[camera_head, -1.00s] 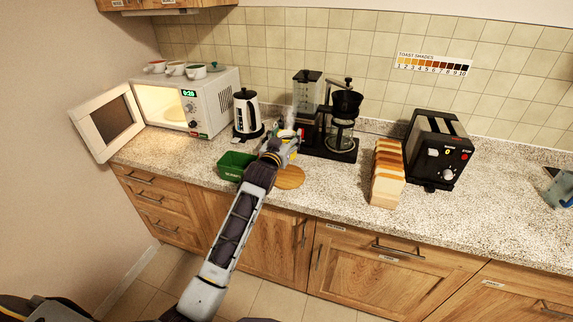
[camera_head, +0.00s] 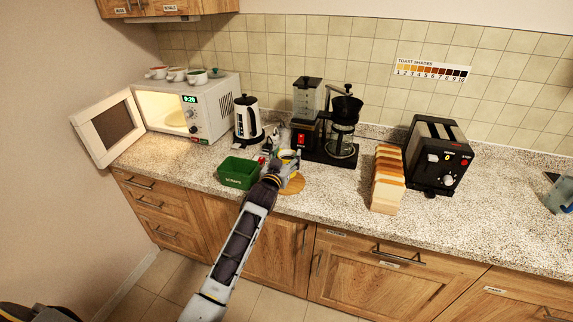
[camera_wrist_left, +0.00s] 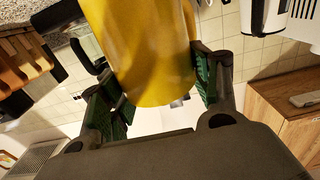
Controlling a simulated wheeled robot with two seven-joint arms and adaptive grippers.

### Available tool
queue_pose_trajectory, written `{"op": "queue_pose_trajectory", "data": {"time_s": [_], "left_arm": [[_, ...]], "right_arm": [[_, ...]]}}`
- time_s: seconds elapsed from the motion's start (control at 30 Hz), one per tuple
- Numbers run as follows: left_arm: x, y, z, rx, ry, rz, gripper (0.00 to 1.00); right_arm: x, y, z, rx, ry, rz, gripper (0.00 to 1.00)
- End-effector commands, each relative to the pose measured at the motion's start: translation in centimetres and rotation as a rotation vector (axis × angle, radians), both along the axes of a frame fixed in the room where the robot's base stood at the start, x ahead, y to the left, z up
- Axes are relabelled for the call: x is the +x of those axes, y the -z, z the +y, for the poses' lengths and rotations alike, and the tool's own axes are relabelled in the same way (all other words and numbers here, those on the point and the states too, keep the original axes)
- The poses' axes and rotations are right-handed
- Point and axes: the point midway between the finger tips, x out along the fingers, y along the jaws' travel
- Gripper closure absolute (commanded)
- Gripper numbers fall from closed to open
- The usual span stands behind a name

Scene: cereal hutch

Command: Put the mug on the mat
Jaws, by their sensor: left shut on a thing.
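My left gripper (camera_head: 285,167) is shut on the yellow mug (camera_head: 289,155). In the left wrist view the mug (camera_wrist_left: 145,45) fills the space between the two green-padded fingers (camera_wrist_left: 160,95). The round wooden-coloured mat (camera_head: 294,186) lies on the counter near its front edge. The gripper and mug are over or just behind the mat and hide part of it. I cannot tell whether the mug touches the mat.
A green bin (camera_head: 239,173) stands just left of the mat. The kettle (camera_head: 247,118) and coffee maker (camera_head: 340,128) stand behind. Bread slices (camera_head: 388,180) and a toaster (camera_head: 438,156) are to the right. The microwave (camera_head: 205,108) has its door open.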

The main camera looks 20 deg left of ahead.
Motion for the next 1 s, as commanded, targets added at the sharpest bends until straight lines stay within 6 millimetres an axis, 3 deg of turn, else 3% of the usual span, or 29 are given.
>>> {"op": "queue_pose_trajectory", "data": {"time_s": [0.3, 0.6, 0.83, 0.87, 1.0], "left_arm": [[0.0, 2.7, 0.0, -0.002, 0.000, -0.003, 0.77], [0.0, 3.0, 0.0, -0.001, 0.001, -0.003, 0.77], [0.0, 3.3, 0.0, -0.001, 0.001, -0.003, 0.77], [0.0, 3.5, 0.0, -0.001, 0.000, 0.001, 0.36], [0.0, 3.4, 0.0, -0.001, 0.000, 0.001, 0.18]], "right_arm": [[0.0, 0.0, 0.3, 0.003, 0.003, 0.001, 1.00], [-0.1, 0.0, 1.7, 0.018, 0.006, 0.002, 1.00], [-0.1, 0.1, 1.7, 0.018, 0.005, 0.002, 1.00], [-0.1, 0.1, 1.6, 0.017, 0.005, 0.001, 1.00], [-0.1, 0.1, 1.0, 0.010, 0.003, 0.002, 1.00]]}}
